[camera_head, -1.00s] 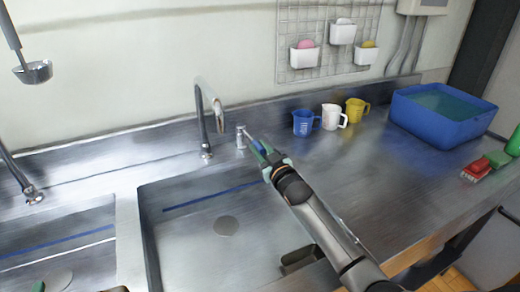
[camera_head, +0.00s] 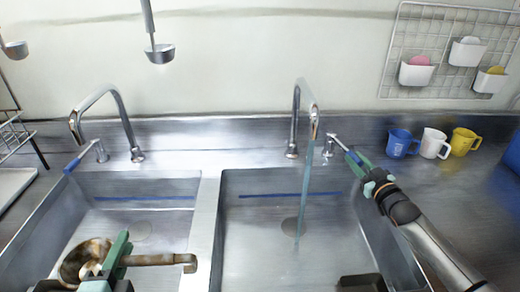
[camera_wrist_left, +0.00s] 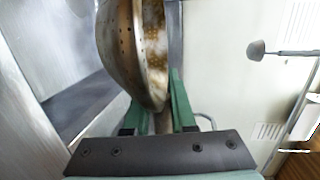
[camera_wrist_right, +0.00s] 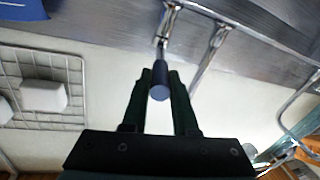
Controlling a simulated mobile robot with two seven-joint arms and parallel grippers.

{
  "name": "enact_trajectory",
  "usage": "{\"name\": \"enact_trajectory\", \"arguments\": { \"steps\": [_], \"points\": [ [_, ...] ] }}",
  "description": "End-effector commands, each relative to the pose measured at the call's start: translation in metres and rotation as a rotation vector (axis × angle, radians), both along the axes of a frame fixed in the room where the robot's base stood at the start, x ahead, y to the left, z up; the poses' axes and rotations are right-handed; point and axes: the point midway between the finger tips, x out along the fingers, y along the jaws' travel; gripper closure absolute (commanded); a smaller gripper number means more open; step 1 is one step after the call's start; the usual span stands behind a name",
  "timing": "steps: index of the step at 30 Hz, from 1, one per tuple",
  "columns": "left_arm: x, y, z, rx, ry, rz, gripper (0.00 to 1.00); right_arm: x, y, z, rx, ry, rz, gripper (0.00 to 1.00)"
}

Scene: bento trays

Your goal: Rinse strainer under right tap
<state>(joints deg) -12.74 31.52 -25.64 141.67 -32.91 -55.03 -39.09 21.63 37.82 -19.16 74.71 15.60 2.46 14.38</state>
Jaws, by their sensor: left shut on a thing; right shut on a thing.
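The strainer (camera_head: 82,260), a round metal bowl soiled brown, is over the left sink at the lower left of the head view. My left gripper (camera_head: 118,255) is shut on its handle (camera_head: 160,259). The left wrist view shows the perforated strainer bowl (camera_wrist_left: 135,50) beyond the green fingers. The right tap (camera_head: 300,110) is running, and a water stream (camera_head: 305,185) falls into the right sink (camera_head: 250,240). My right gripper (camera_head: 368,178) is shut on the tap's blue-ended lever (camera_head: 350,154); the lever end (camera_wrist_right: 160,85) shows between the fingers in the right wrist view.
The left tap (camera_head: 115,110) stands behind the left sink (camera_head: 150,215); a divider (camera_head: 205,225) separates the sinks. Blue (camera_head: 400,143), white (camera_head: 433,143) and yellow (camera_head: 464,141) mugs stand right of my right gripper. A ladle (camera_head: 159,52) hangs above.

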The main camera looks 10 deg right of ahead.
Motion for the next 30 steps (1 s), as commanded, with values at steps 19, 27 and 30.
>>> {"name": "enact_trajectory", "arguments": {
  "steps": [19, 27, 30],
  "points": [
    [0.000, 0.000, 0.001, 0.000, -0.001, 0.000, 1.00, 0.000, 0.000, 0.000, 0.002, 0.000, 0.000, 0.43],
    [0.000, 0.000, 0.001, 0.000, -0.001, 0.000, 1.00, -0.005, -0.001, -0.001, 0.002, 0.002, 0.000, 0.43],
    [0.000, 0.000, 0.002, 0.000, -0.001, 0.000, 1.00, -0.014, -0.002, -0.001, 0.003, 0.003, 0.000, 0.43]
  ]
}}
